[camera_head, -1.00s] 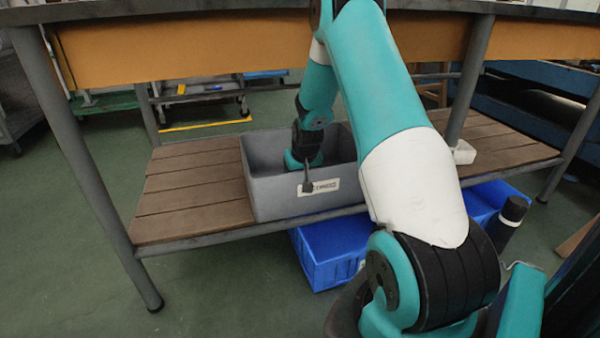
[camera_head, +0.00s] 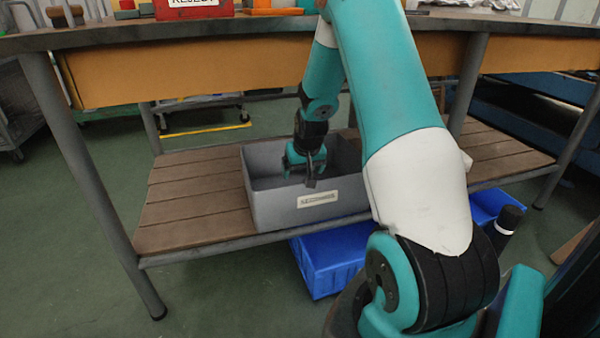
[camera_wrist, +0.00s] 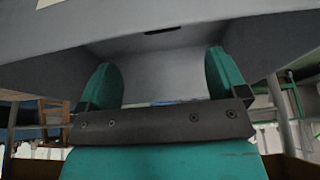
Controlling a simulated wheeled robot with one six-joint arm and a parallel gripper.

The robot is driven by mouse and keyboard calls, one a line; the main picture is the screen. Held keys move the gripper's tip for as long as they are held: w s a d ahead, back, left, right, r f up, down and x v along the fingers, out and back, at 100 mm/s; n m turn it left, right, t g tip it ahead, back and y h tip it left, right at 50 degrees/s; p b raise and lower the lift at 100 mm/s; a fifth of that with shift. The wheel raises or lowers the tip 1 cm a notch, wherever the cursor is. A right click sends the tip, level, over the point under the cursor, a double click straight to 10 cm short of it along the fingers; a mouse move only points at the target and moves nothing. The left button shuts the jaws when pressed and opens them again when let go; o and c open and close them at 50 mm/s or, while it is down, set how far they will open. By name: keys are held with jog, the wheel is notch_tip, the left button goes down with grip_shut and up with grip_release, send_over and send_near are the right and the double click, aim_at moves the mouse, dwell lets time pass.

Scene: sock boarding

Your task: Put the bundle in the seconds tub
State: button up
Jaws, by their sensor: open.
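The seconds tub (camera_head: 265,209) is a grey open box on the slatted lower shelf, with a white label on its front wall. My gripper (camera_head: 310,173) is over the tub's opening, with its dark lower part in front of the tub's inner space near the front wall. In the wrist view my gripper (camera_wrist: 165,78) has its two teal fingers wide apart, with the grey tub wall (camera_wrist: 160,55) beyond them. I cannot make out the bundle in either view. A thin bluish strip between the fingers is too small to identify.
The slatted shelf (camera_head: 190,198) is bare left of the tub. A blue crate (camera_head: 335,259) stands on the floor below it. The workbench (camera_head: 200,68) runs above the tub, with a red reject box (camera_head: 193,10) on top. Table legs (camera_head: 90,190) flank the shelf.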

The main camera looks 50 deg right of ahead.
jog(key=s+a+r+n+y+p, duration=0.1)
jog(key=s+a+r+n, duration=0.1)
jog(key=a+r, duration=0.5)
jog(key=s+a+r+n+y, duration=0.1)
jog(key=a+r+n+y, duration=0.15)
jog(key=a, duration=0.85)
jog(key=s+a+r+n+y+p, duration=0.1)
jog(key=s+a+r+n, duration=0.1)
jog(key=a+r, duration=0.5)
jog(key=s+a+r+n+g+y, duration=0.1)
jog(key=s+a+r+n+g, duration=0.1)
jog(key=s+a, duration=0.5)
jog(key=s+a+r+n+g+y, duration=0.1)
jog(key=s+a+r+n+g, duration=0.1)
jog(key=s+a+n, duration=0.3)
jog(key=s+a, duration=0.3)
jog(key=s, duration=0.3)
jog(key=shift+a+r, duration=0.25)
jog(key=shift+r, duration=0.1)
